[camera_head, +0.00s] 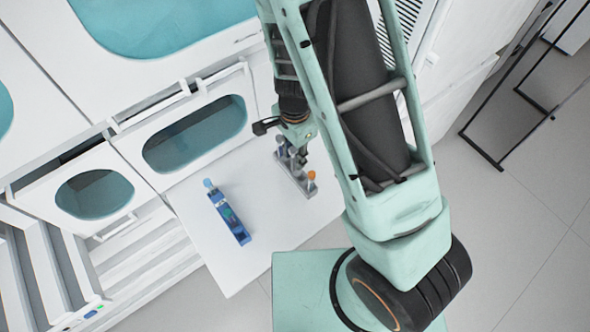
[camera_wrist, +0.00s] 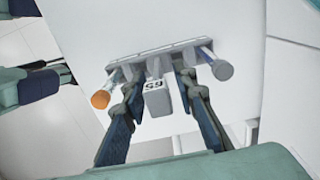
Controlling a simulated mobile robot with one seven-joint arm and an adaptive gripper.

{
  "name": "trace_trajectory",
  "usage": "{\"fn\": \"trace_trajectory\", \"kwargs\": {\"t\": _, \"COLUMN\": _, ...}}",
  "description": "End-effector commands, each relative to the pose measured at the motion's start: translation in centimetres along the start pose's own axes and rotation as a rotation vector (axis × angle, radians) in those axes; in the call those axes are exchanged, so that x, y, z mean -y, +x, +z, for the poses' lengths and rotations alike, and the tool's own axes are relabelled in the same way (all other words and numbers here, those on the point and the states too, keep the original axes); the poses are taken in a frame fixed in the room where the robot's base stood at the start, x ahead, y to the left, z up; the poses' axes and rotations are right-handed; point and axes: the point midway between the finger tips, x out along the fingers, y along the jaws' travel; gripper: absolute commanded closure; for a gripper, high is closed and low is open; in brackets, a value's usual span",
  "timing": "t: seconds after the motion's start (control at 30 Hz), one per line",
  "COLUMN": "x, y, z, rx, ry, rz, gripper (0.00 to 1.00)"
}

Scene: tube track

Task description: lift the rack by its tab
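A grey rack (camera_head: 297,178) stands on the white shelf, holding an orange-capped tube (camera_head: 311,176) and a grey-capped tube; they also show in the wrist view, orange (camera_wrist: 101,99) at left and grey (camera_wrist: 222,70) at right. A pale tab (camera_wrist: 157,100) with a dark printed number juts from the middle of the rack toward the wrist camera. My gripper (camera_wrist: 158,82) is open, with one finger on each side of the tab and a visible gap to each. In the head view my arm partly hides the gripper and the rack.
A blue rack (camera_head: 229,217) with a light blue-capped tube stands left on the same white shelf (camera_head: 262,232). White cabinets with teal windows (camera_head: 195,134) rise behind it. A black frame (camera_head: 512,95) stands at the far right. The shelf between the racks is clear.

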Motion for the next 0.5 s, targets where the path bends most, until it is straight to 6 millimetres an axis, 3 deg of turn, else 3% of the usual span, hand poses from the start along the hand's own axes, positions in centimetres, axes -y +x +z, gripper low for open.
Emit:
{"fn": "trace_trajectory", "kwargs": {"t": 0.2, "x": -0.3, "y": 3.0, "z": 0.0, "rx": 0.000, "ry": 0.002, "rz": 0.002, "gripper": 0.74}}
{"fn": "trace_trajectory", "kwargs": {"t": 0.5, "x": -0.2, "y": 3.5, "z": 0.1, "rx": -0.001, "ry": -0.001, "rz": -0.001, "gripper": 0.74}}
